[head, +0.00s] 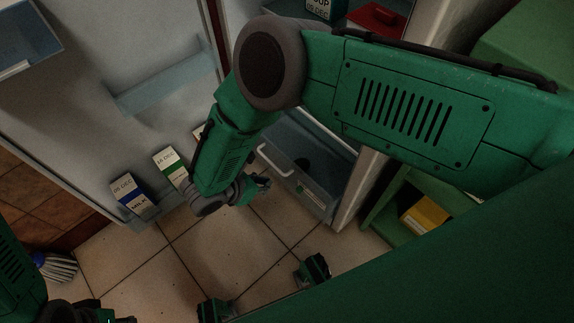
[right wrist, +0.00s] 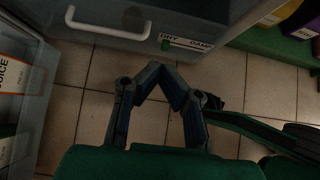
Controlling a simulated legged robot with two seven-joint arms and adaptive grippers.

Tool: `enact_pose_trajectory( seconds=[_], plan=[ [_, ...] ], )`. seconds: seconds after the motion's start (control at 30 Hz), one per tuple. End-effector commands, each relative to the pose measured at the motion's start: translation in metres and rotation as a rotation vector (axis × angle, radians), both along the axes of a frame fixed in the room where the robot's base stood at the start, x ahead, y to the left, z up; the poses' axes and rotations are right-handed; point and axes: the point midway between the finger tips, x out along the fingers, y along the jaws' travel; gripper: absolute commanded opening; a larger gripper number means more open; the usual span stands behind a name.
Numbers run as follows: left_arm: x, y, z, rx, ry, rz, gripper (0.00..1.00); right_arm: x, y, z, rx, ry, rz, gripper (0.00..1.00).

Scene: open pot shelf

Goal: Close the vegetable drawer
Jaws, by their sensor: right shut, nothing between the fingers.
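The vegetable drawer (head: 297,187) is a grey-blue bin low in the open fridge, with a white handle (head: 275,167) and a green slider. In the right wrist view its front (right wrist: 190,14) fills the top, with the handle (right wrist: 108,32) at upper left and the DRY/DAMP label (right wrist: 186,41). How far it stands out is hard to tell. My right gripper (head: 263,184) is shut and empty just in front of the drawer, below the handle in the picture. Its fingers (right wrist: 166,75) meet over the floor, seemingly apart from the drawer. My left gripper (head: 98,315) is barely visible, its fingers unclear.
The open fridge door stands left, with a blue milk carton (head: 131,195) and a green carton (head: 171,166) in its low rack. A green shelf unit (head: 385,205) with a yellow box (head: 425,216) stands right. Tiled floor (head: 205,245) is free in front. A striped brush-like thing (head: 58,267) lies lower left.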

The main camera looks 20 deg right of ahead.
Motion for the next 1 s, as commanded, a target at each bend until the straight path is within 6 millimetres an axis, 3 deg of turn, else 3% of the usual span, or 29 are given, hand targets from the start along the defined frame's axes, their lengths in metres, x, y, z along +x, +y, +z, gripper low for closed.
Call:
enact_pose_trajectory(
  seconds=[0.5,0.73,1.0],
  plan=[
    [0.0,0.001,-0.038,0.0,0.0,0.0,0.29,0.024,-0.071,-0.075,0.009,0.002,-0.002,0.0],
    [0.0,0.0,-0.044,0.0,0.0,0.0,0.29,0.035,-0.097,-0.07,0.007,0.002,-0.001,0.0],
    [0.0,0.001,-0.045,0.0,0.0,0.001,0.29,0.036,-0.103,-0.069,0.008,0.004,-0.002,0.0]
  ],
)
